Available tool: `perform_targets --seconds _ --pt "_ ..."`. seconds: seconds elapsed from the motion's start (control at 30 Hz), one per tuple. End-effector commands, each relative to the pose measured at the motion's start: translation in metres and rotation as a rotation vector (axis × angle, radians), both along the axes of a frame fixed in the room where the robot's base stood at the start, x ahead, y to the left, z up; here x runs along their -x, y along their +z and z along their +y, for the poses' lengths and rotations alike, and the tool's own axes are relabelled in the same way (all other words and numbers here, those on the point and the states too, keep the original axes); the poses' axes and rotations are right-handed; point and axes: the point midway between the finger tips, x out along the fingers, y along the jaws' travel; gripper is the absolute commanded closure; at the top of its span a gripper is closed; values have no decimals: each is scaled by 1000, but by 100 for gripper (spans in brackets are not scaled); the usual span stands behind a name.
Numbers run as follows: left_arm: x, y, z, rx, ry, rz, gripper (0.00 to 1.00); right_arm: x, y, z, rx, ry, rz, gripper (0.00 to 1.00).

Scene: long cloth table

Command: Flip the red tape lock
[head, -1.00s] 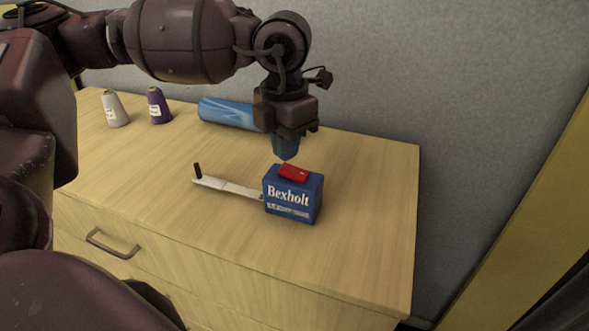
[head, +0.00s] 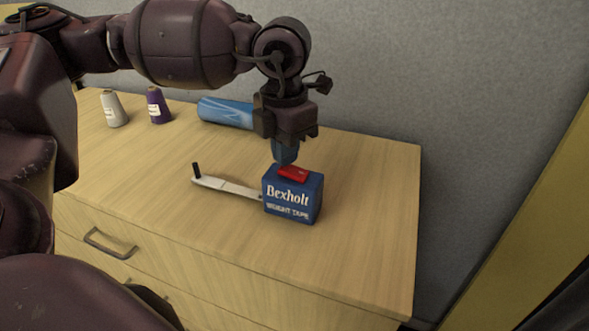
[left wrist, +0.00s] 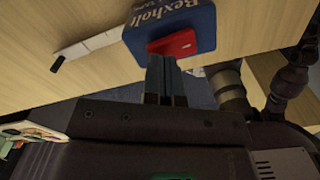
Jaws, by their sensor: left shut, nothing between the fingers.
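The blue tape case (head: 291,201), lettered "Bexholt", stands upright on the wooden cabinet top. The red lock (head: 293,174) sits on top of it. A white strip (head: 230,186) with a dark end piece lies out to the left of the case. My left gripper (head: 284,161) points down just above and behind the red lock, shut and empty. In the left wrist view the fingertips (left wrist: 161,60) are right at the edge of the red lock (left wrist: 174,44); I cannot tell whether they touch it. My right gripper is not in view.
A white cone spool (head: 114,110), a purple cone spool (head: 158,106) and a blue roll (head: 225,112) are at the back of the cabinet top (head: 370,200). A grey wall rises behind. The front and right of the top are clear.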

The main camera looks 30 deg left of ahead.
Motion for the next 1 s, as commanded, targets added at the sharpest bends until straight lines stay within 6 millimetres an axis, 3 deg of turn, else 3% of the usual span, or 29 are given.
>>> perform_targets --seconds 0.37,1.0 --pt "0 -5 0 0 0 0 100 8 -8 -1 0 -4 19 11" --pt "0 -13 0 0 0 1 100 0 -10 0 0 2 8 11"
